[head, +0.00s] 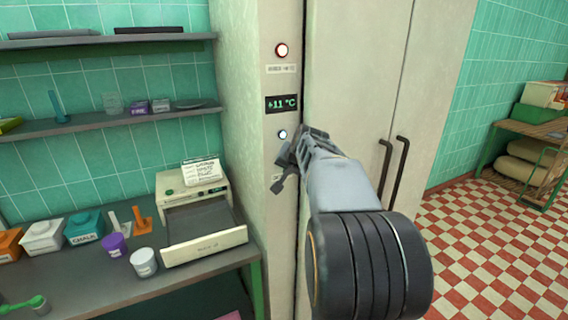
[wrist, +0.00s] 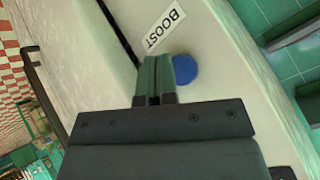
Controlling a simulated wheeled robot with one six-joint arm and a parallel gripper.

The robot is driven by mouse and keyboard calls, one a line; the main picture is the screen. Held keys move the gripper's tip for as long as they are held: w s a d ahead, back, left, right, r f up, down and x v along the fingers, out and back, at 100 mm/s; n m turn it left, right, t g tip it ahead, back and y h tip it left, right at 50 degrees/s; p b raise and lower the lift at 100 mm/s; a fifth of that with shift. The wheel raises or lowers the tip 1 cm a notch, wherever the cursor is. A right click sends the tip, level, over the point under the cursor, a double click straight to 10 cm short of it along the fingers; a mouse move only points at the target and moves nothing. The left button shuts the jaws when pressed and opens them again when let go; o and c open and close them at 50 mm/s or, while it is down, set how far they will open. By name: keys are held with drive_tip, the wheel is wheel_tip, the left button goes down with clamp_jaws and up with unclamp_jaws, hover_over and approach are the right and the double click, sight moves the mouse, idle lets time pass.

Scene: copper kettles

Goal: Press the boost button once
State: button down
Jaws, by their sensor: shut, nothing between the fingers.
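The blue boost button (wrist: 185,70) is a round disc on the pale panel in the wrist view, beside a white label (wrist: 165,28) reading BOOST. My gripper (wrist: 157,62) is shut and empty, with its fingertips over the panel just left of the button in that view. The right finger borders or slightly overlaps the button's edge. I cannot tell whether the fingers touch it. In the head view my gripper (head: 284,157) is at the narrow panel, below a small bright light (head: 282,134). The boost button cannot be made out there.
Tall cabinet doors with dark handles (head: 393,170) stand right. A workbench (head: 120,285) with an open-drawer machine (head: 205,235) stands left.

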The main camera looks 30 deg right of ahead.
drive_tip(key=shift+s+a+b, duration=0.15)
drive_tip(key=shift+s+b, duration=0.5)
drive_tip(key=shift+s, duration=0.55)
drive_tip(key=shift+s+a+b, duration=0.15)
drive_tip(key=shift+s+b, duration=0.45)
drive_tip(key=shift+s, duration=0.55)
drive_tip(key=s+a+f+n+g+y, duration=0.1)
drive_tip(key=s+a+f+n, duration=0.4)
drive_tip(key=a, duration=0.6)
drive_tip(key=s+a+f+n+g+y, duration=0.1)
drive_tip(key=s+a+f+n+g, duration=0.2)
drive_tip(key=s+a+f, duration=0.7)
drive_tip(key=shift+s+a+n, duration=0.35)
drive_tip(key=shift+a+n, duration=0.35)
drive_tip(key=shift+n, duration=0.3)
